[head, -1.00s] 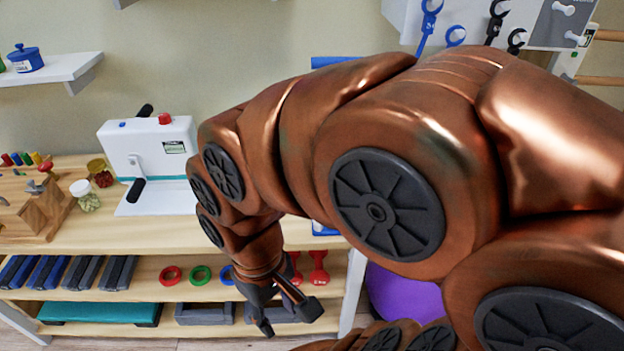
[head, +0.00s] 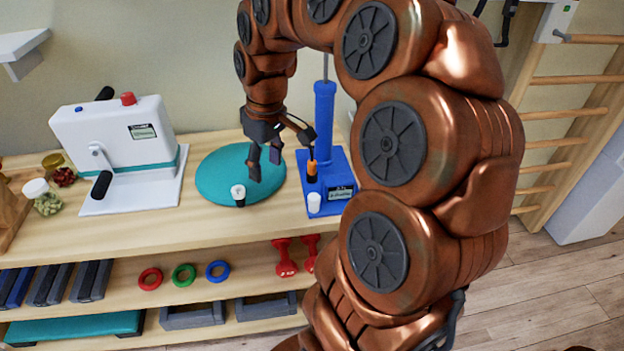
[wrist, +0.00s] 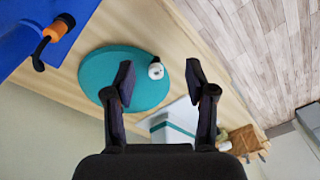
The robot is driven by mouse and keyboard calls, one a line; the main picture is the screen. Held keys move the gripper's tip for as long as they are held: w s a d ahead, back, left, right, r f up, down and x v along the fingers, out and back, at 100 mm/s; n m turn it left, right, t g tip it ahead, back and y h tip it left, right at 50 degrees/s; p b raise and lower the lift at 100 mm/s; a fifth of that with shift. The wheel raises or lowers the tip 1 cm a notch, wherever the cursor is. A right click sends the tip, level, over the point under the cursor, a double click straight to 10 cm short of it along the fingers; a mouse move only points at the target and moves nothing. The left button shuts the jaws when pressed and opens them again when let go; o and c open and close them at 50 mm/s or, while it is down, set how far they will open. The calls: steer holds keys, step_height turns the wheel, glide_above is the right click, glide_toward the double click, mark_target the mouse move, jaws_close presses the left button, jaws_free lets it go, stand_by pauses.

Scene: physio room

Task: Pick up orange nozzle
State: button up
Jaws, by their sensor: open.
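The orange nozzle (head: 312,168) stands upright on the blue stand (head: 325,120), with a black part at its lower end. In the wrist view the orange nozzle (wrist: 55,31) is near the top left corner, on the blue stand, outside the jaws. My gripper (head: 266,165) is open and empty, pointing down above the teal round pad, left of the nozzle and apart from it. In the wrist view my gripper (wrist: 160,84) shows both fingers spread with nothing between them.
A small white-topped item (head: 238,192) sits on the teal pad (head: 212,178). A white cup (head: 314,203) stands on the stand's base in front of the nozzle. A white machine (head: 118,140) and jars are to the left on the wooden bench. Dumbbells and rings lie on the shelf below.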

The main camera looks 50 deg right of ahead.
steer(key=w+d+f+b, duration=0.2)
steer(key=d+f, duration=0.1)
steer(key=d, duration=0.6)
steer(key=t, duration=0.1)
glide_above(313, 161)
steer(key=s, duration=0.1)
step_height(313, 161, down, 3)
steer(key=shift+m, duration=0.4)
steer(key=shift+w+f, duration=0.2)
steer(key=shift+f, duration=0.9)
steer(key=shift+w+f, duration=0.2)
steer(key=shift+f, duration=0.95)
steer(key=shift+w+f, duration=0.2)
steer(key=shift+f, duration=0.9)
steer(key=shift+c, duration=0.2)
